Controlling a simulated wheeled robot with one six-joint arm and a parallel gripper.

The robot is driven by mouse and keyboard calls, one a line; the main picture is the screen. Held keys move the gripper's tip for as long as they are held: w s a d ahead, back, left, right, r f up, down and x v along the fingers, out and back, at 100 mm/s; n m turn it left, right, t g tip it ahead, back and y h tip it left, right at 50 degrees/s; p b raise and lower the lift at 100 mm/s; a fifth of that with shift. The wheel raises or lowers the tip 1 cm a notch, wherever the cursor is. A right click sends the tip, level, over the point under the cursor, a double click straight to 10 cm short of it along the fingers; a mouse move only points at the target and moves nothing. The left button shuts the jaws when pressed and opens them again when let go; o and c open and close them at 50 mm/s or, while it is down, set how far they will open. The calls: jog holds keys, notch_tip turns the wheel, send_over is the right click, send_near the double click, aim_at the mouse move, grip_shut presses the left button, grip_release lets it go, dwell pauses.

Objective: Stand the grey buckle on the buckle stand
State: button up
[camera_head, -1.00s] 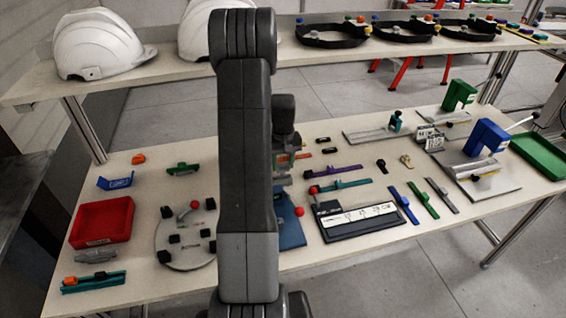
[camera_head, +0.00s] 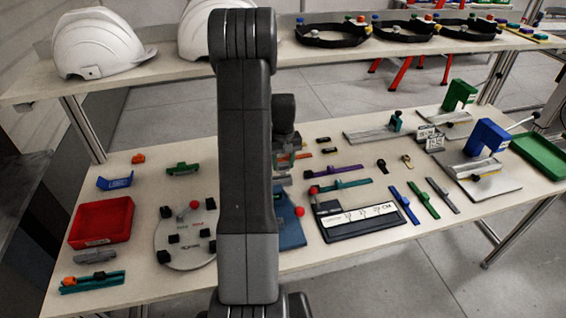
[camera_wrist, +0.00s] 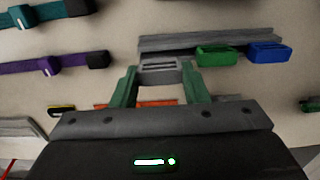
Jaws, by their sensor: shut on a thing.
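The grey buckle (camera_wrist: 165,70) is between the green fingertips of my gripper (camera_wrist: 160,82) in the wrist view. My gripper is shut on it. Just beyond it is a long grey rail, which looks like the buckle stand (camera_wrist: 205,40). A green buckle (camera_wrist: 219,55) and a blue buckle (camera_wrist: 269,52) sit in a row along the rail, right of the grey buckle. The grey buckle lines up with this row at its left end. I cannot tell whether it touches the stand. In the head view my arm hides the buckle and the stand.
A purple strap (camera_head: 335,171) and a teal strap (camera_head: 342,184) lie right of my arm. An orange strip (camera_wrist: 150,103) lies below my fingers in the wrist view. A round grey plate (camera_head: 185,252) and a red tray (camera_head: 102,222) are on the left. White helmets (camera_head: 97,45) stand on the upper shelf.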

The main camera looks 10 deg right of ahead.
aim_at(283, 164)
jog(key=shift+f+b, duration=1.25)
jog(key=shift+f, duration=0.35)
jog(key=o, duration=1)
jog(key=shift+o, duration=0.2)
jog(key=shift+r, duration=0.1)
notch_tip(283, 164, up, 14)
jog(key=b, duration=0.1)
notch_tip(283, 164, down, 14)
jog(key=shift+p, duration=0.6)
jog(key=shift+r, duration=0.25)
